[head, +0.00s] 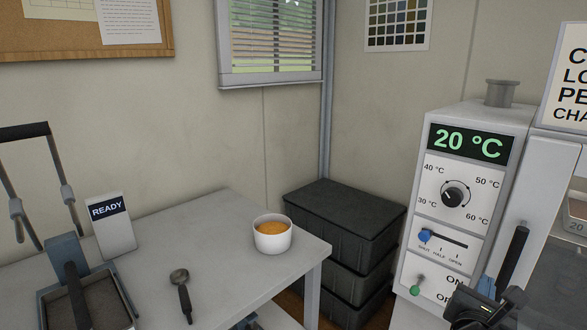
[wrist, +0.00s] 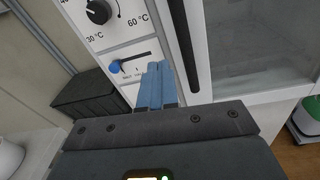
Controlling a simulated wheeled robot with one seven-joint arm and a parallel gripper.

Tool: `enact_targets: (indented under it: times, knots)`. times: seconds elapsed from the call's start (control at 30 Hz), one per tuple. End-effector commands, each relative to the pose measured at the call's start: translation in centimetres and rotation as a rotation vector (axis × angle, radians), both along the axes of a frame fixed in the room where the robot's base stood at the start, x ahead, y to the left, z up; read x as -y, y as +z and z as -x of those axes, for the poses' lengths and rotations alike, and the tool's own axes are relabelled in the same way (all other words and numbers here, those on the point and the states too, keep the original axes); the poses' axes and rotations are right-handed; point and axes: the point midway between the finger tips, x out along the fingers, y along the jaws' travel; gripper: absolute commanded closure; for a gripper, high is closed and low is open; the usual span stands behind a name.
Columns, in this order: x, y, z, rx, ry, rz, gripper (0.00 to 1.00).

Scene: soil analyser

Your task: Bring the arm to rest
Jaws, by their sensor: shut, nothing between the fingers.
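My gripper (head: 487,288) is at the bottom right of the head view, in front of the lower part of the oven-like unit (head: 520,113). In the wrist view its blue fingers (wrist: 156,84) are together with nothing between them. They are apart from the panel, as far as I can tell. The unit's display (head: 466,144) reads 20 °C. Below it are a black dial (head: 453,196), a slider with a blue knob (head: 425,235) at the SHUT end, and a green-tipped switch (head: 417,290). My arm partly hides the ON/OFF label.
A white bowl of orange-brown material (head: 272,239) stands near the right end of the grey table (head: 215,225). A scoop (head: 181,290), a READY sign (head: 109,222) and a soil tray (head: 47,310) are further left. Black stacked crates (head: 345,215) fill the corner. A dark vertical handle (head: 513,258) stands close to my gripper.

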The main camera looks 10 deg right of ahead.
Motion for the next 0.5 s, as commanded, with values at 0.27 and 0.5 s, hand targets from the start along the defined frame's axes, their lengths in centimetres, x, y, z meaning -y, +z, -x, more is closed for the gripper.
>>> enact_targets:
  times: [0.27,0.5]
  knots:
    - [-6.7,-8.4,8.4,0.227,0.193,-0.537,1.0]
    - [-12.1,-11.3,17.0,0.424,0.238,-1.079,1.0]
